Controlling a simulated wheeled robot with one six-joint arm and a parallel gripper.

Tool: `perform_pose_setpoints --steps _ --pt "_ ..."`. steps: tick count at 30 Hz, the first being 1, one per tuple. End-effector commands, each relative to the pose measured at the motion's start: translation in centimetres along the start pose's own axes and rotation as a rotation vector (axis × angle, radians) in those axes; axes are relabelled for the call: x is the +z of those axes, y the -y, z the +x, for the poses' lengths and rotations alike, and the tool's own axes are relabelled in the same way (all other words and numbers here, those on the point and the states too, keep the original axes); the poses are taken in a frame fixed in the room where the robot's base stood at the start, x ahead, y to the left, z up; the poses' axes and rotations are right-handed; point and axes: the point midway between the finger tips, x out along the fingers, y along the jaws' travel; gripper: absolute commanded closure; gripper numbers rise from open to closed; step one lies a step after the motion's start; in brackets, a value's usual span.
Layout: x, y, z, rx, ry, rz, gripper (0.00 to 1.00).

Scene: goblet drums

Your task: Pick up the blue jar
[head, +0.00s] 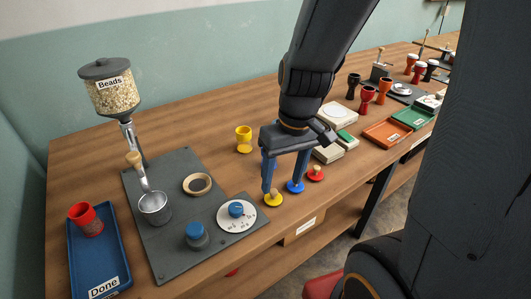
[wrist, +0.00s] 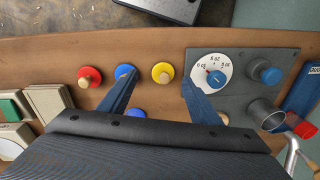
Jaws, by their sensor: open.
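The blue jar (wrist: 139,114) shows only in part in the wrist view, low between my fingers and partly covered by the gripper body. In the head view it is largely hidden behind my gripper (head: 283,186). My gripper is open and empty, fingers pointing down above the bench near its front edge. In the wrist view my gripper (wrist: 159,76) has its fingertips spread on either side of the yellow knobbed lid (wrist: 162,73). A blue knobbed lid (wrist: 125,73) is beside one fingertip.
A yellow jar (head: 243,138) stands behind my gripper. A red knobbed lid (head: 315,174) lies to the right. At left are a grey plate (head: 140,185) with a dial (head: 236,217) and metal cup (head: 154,207), a bead dispenser (head: 112,90), and a blue tray (head: 72,250) holding a red jar (head: 86,221).

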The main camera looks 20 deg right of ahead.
Motion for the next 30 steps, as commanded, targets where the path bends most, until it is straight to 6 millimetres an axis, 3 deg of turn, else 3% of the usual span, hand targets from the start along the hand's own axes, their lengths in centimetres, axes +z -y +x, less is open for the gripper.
perform_pose_setpoints --steps 9,15,23,30 --pt "-7.1 -1.4 -2.3 -0.083 -0.166 -0.31 0.43" --pt "-10.2 -3.3 -2.5 -0.068 -0.247 -0.45 0.43" --pt "-12.1 -4.9 -2.5 -0.038 -0.299 -0.551 0.43" --pt "-12.9 -4.8 -0.3 -0.034 -0.305 -0.567 0.43"
